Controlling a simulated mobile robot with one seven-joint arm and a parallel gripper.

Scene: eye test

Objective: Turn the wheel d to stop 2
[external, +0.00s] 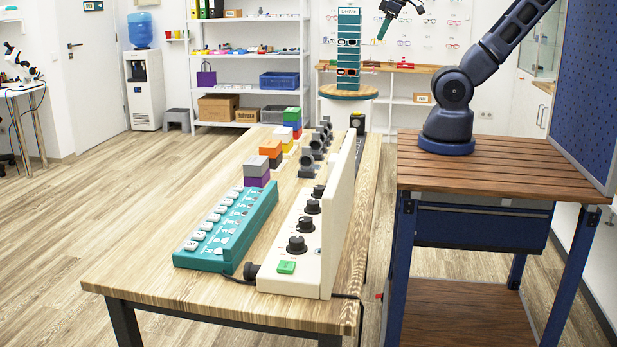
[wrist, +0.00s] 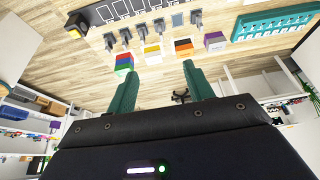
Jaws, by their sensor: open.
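The cream control panel (external: 285,260) on the wooden table carries a row of black knobs, the nearest a round knob (external: 297,244). Farther along the table stands a row of dark grey devices (external: 307,163); this row also shows in the wrist view (wrist: 141,31). No letters or stop marks are readable, so I cannot tell which is wheel d or where it points. My gripper (external: 383,30) is high up beyond the table's far end, apart from everything on it. In the wrist view my gripper (wrist: 157,70) has two green fingers spread apart with nothing between them.
A teal panel with white buttons (external: 222,232) lies left of the cream panel. Stacks of coloured blocks (external: 270,150) stand left of the grey devices. A teal tower with glasses (external: 348,50) stands behind. The table's left side (external: 165,225) is clear.

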